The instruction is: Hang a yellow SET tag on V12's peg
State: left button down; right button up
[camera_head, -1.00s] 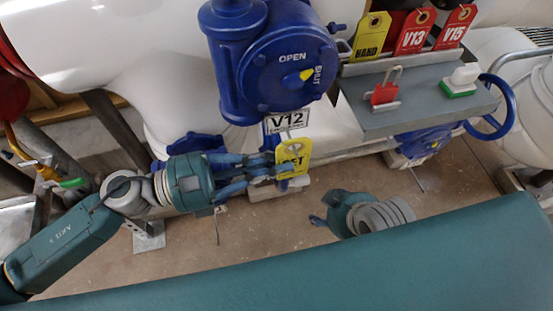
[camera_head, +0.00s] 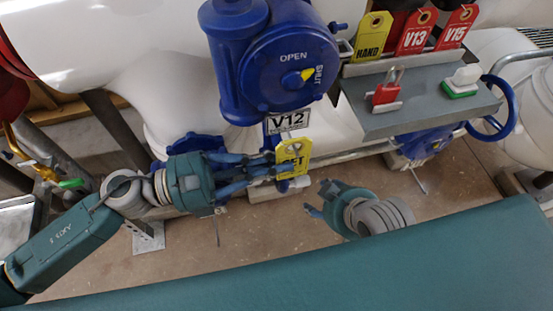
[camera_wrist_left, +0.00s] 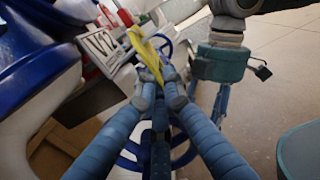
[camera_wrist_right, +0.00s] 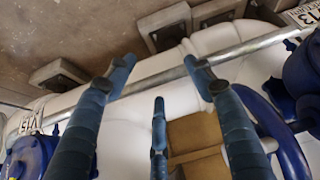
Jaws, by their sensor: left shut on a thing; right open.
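A yellow SET tag (camera_head: 293,158) is pinched in my left gripper (camera_head: 276,165), just below the V12 label plate (camera_head: 288,121). The fingers cover part of its lettering. In the left wrist view the tag (camera_wrist_left: 147,52) stands edge-on between the shut fingertips, to the right of the V12 plate (camera_wrist_left: 100,47). The blue V12 valve (camera_head: 285,65) is above, its yellow pointer near SHUT. The peg cannot be made out clearly near the tag. My right gripper (camera_head: 314,198) is lower right of the tag; in the right wrist view its fingers are spread and empty (camera_wrist_right: 160,80).
A grey shelf (camera_head: 420,98) at the right bears a red padlock (camera_head: 386,93) and a green-and-white block (camera_head: 462,82). Behind it stand a yellow HAND tag (camera_head: 371,36) and red V13 (camera_head: 415,32) and V15 (camera_head: 456,28) tags. A pipe (camera_head: 350,155) runs below the shelf.

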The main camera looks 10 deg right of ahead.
pick_arm(q)
jog(key=shift+w+f, duration=0.1)
pick_arm(e)
jog(key=shift+w+a+r, duration=0.15)
jog(key=shift+w+a, duration=0.05)
jog(key=shift+w, duration=0.25)
jog(key=shift+w+t, duration=0.1)
jog(key=shift+t, duration=0.2)
jog(key=shift+w+a+r, duration=0.1)
jog(key=shift+w+r, duration=0.05)
jog(key=shift+w, duration=0.05)
jog(key=shift+w, duration=0.15)
pick_arm(q)
jog(key=shift+w+f+b, duration=0.15)
jog(key=shift+f+b, duration=0.1)
jog(key=shift+b, duration=0.25)
pick_arm(e)
jog(key=shift+w+a+r+t+y, duration=0.1)
jog(key=shift+w+a+r+t, duration=0.1)
jog(key=shift+w+r+t, duration=0.3)
jog(key=shift+w+a+r+t+y, duration=0.1)
jog(key=shift+w+a+r+t, duration=0.2)
jog(key=shift+w, duration=0.4)
jog(key=shift+w+a+r+t+y, duration=0.1)
jog(key=shift+w+r+t, duration=0.1)
jog(key=shift+w+r, duration=0.35)
jog(key=shift+f, duration=0.1)
